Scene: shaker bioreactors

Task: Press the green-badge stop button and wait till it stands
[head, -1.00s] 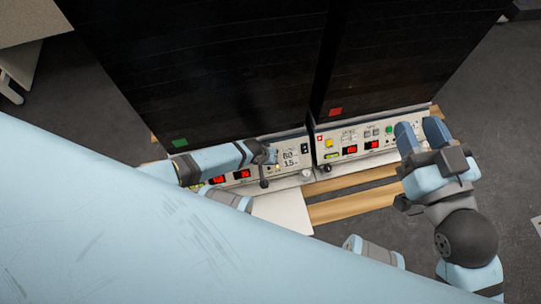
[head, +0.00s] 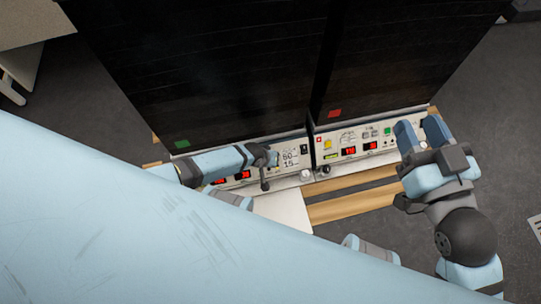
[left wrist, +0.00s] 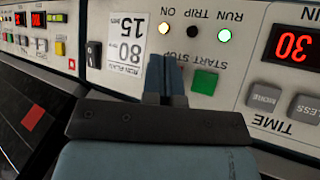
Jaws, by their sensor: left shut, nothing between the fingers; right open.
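The left machine, a dark cabinet with a green badge (head: 181,144), has a pale control panel along its front edge. My left gripper (head: 272,158) is shut and empty at that panel. In the left wrist view the panel is upside down, and my fingertips (left wrist: 166,60) are at the START/STOP labels, beside a green button (left wrist: 204,82). They hide what lies behind them; I cannot tell whether they touch it. My right gripper (head: 420,124) is open and empty at the right.
A second machine with a red badge (head: 334,114) stands close on the right, with its own panel (head: 357,146). A red time display (left wrist: 294,44) reads 30. Wooden slats (head: 352,207) lie in front of the machines.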

